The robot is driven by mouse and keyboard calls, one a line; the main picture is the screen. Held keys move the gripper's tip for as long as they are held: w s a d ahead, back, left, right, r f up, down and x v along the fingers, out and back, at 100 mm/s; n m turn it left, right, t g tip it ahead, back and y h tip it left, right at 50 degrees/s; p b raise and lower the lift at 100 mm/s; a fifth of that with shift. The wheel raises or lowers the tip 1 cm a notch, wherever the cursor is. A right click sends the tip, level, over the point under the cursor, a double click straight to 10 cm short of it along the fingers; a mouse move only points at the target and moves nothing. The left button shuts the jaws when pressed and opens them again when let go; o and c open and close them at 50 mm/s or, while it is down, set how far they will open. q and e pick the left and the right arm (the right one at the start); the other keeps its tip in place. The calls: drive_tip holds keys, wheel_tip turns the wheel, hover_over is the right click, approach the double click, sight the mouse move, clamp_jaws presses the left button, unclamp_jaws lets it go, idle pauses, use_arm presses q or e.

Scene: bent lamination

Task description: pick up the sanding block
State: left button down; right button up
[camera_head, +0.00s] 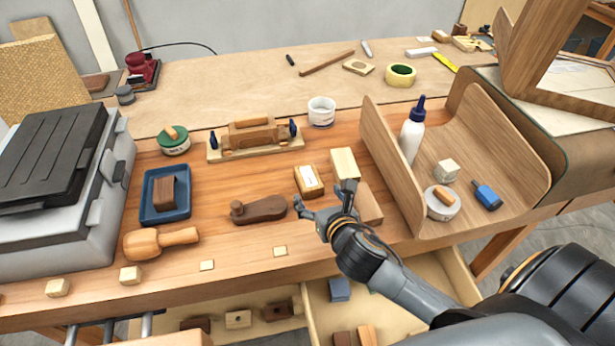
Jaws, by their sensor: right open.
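Several blocks could be the sanding block, and I cannot tell for certain which one it is. A small yellowish wooden block with a white patch on top (308,180) lies on the bench just beyond my right gripper (322,196). A pale block (344,163) lies to its right, and a tan block (370,204) is partly hidden behind my right gripper. A dark brown block (164,190) sits in a blue tray (148,216) at the left. My right gripper is open, its fingers spread low over the bench, with nothing visible between them. My left gripper is not in view.
A dark wooden hand plane (259,209) lies left of my right gripper. A curved wooden shelf piece (391,172) at the right holds a white bottle (412,132). A wooden mallet (160,241) lies at the left front. Open drawers (384,285) are below the bench edge.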

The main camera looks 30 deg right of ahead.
sight(312, 185)
drive_tip(key=x, duration=0.3)
drive_tip(key=shift+x, duration=0.95)
drive_tip(key=p+x, duration=0.1)
drive_tip(key=x, duration=0.2)
drive_tip(key=shift+w+r, duration=0.1)
drive_tip(key=shift+w, duration=0.2)
drive_tip(key=shift+w+d, duration=0.1)
drive_tip(key=shift+w, duration=0.15)
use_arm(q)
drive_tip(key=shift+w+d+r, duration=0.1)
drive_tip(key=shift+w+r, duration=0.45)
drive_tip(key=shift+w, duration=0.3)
use_arm(e)
drive_tip(key=shift+c, duration=0.9)
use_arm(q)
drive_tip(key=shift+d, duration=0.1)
use_arm(e)
drive_tip(key=c, duration=1.1)
